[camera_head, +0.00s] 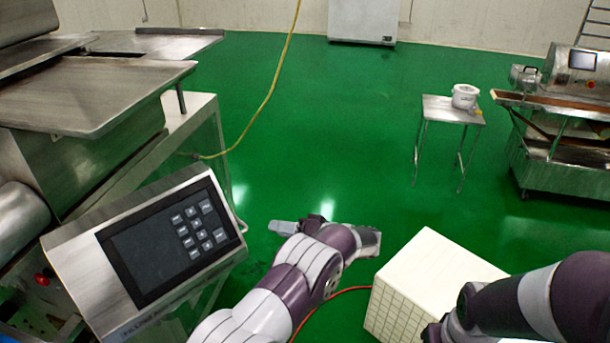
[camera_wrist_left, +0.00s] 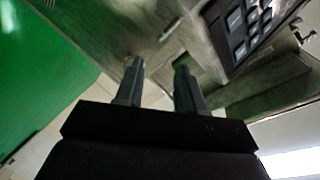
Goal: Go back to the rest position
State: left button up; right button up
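My left arm reaches up from the bottom of the head view, beside the control panel (camera_head: 168,245) of the encrusting machine. My left gripper (camera_head: 283,228) points left, to the right of the panel, above the green floor. In the left wrist view its two grey fingers (camera_wrist_left: 160,88) stand apart with nothing between them, so it is open and empty. The panel's buttons (camera_wrist_left: 245,22) show beyond the fingers there.
The steel machine (camera_head: 95,95) fills the left side. A white box (camera_head: 435,270) stands between my two arms. A small steel table (camera_head: 445,112) carries a white pot (camera_head: 465,96); another machine (camera_head: 565,130) is at the right. A yellow hose (camera_head: 270,95) hangs behind. The middle floor is clear.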

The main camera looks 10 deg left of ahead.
pick_arm(q)
jog(key=w+d+f+m+t+h, duration=0.2)
jog(key=w+d+f+t+h, duration=0.45)
jog(key=d+h, duration=0.45)
jog(key=s+a+m+g+h, duration=0.15)
jog(key=s+g+h, duration=0.4)
jog(key=s, duration=1.05)
jog(key=s+a+r+g, duration=0.1)
jog(key=s+a+r, duration=0.2)
jog(key=s, duration=0.4)
jog(key=s+a+r+g+y, duration=0.1)
jog(key=s+a+r, duration=0.2)
jog(key=s+a, duration=0.3)
jog(key=s+a+r+g, duration=0.1)
jog(key=s+a+r, duration=0.2)
jog(key=s, duration=0.4)
jog(key=shift+s+a+r+g+y, duration=0.15)
jog(key=shift+s+a+g+y, duration=0.25)
jog(key=shift+a, duration=0.45)
